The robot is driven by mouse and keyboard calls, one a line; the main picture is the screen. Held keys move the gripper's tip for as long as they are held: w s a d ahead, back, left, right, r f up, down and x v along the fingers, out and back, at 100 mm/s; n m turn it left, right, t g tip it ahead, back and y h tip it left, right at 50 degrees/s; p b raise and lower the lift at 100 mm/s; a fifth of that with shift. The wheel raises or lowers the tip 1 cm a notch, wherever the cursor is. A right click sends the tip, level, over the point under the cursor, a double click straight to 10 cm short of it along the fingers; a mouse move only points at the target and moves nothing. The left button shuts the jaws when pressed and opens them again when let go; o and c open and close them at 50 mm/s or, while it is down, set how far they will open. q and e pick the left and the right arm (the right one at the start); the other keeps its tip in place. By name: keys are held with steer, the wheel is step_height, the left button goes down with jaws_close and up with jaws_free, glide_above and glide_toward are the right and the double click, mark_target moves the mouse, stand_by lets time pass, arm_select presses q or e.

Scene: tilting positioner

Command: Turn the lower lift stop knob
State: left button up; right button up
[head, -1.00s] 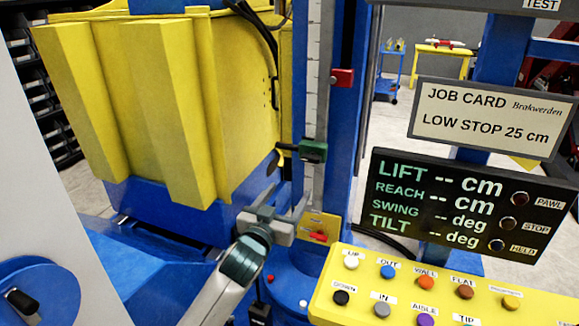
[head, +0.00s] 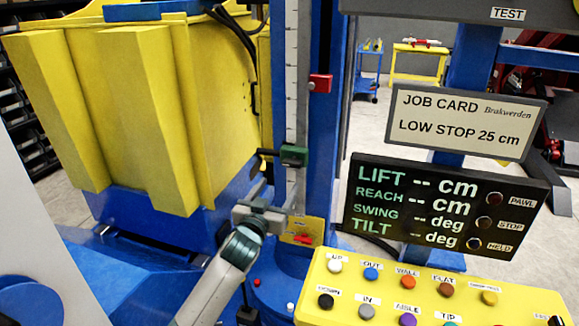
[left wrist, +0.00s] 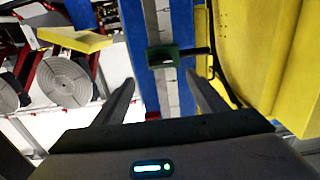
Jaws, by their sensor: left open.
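The lower lift stop is a green block (head: 293,155) on the scaled mast (head: 303,120), with a dark knob (head: 255,163) sticking out to its left in the head view. In the left wrist view the green block (left wrist: 172,58) lies ahead, between and beyond the fingertips. Its dark stem reaches right there, toward the yellow bin. My left gripper (head: 266,196) is open and empty, below the stop and apart from it; its two fingers (left wrist: 160,90) show in the left wrist view. A job card (head: 460,121) reads LOW STOP 25 cm. My right gripper is not in view.
A red stop block (head: 320,83) sits higher on the mast. A small yellow plate with a red lever (head: 303,239) is right of my gripper. The large yellow bin (head: 150,110) stands left. A yellow button panel (head: 420,295) and dark display (head: 450,212) are at right.

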mark_target(291, 166)
arm_select(q)
steer(key=p+x, duration=0.2)
steer(key=x, duration=0.7)
steer(key=shift+w, duration=0.25)
steer(key=shift+x, duration=1)
steer(key=shift+d, duration=0.1)
steer(key=c, duration=1.1)
